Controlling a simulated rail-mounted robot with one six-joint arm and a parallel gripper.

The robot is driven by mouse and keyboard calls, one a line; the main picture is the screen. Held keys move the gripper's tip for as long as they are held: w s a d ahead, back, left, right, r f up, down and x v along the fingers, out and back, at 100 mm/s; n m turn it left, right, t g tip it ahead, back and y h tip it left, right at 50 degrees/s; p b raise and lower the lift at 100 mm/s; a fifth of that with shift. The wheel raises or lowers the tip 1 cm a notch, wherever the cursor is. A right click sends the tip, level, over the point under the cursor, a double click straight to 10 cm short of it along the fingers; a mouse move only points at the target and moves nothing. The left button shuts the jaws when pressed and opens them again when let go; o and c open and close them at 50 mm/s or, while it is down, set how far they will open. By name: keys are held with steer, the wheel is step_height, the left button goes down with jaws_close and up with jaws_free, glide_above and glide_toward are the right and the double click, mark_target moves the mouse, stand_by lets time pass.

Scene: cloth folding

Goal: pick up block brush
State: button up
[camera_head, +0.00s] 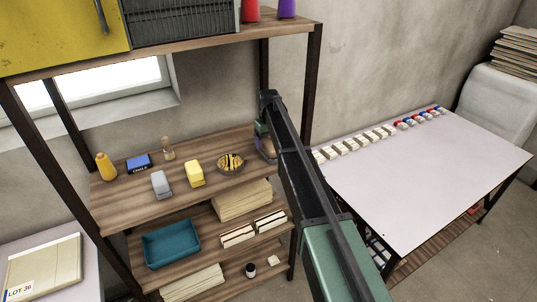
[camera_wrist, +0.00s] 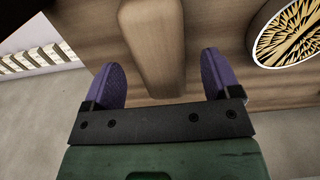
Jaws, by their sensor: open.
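The block brush shows in the wrist view as a plain brown wooden block (camera_wrist: 150,30) with rounded edges, on the wooden shelf. My gripper (camera_wrist: 161,75) is open, with one purple finger on each side of the block's near end and a gap on both sides. I cannot tell whether the fingertips are level with the block or still above it. No bristles show. In the head view my gripper (camera_head: 263,138) is at the right end of the middle shelf, and my arm hides most of the block there.
A round dish with a black and yellow pattern (camera_head: 231,163) stands left of my gripper; it also shows in the wrist view (camera_wrist: 290,33). A yellow block (camera_head: 194,174), a grey block (camera_head: 161,184) and a blue box (camera_head: 139,162) stand farther left. A shelf post (camera_head: 311,85) rises on the right.

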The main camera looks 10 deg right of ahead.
mark_target(268, 142)
step_height(268, 142, down, 4)
steer(key=b, duration=0.2)
steer(key=shift+w+f+b, duration=0.1)
steer(key=shift+f+b, duration=0.05)
steer(key=shift+b, duration=0.25)
steer(key=shift+r, duration=0.25)
steer(key=shift+c, duration=0.2)
steer(key=c, duration=1)
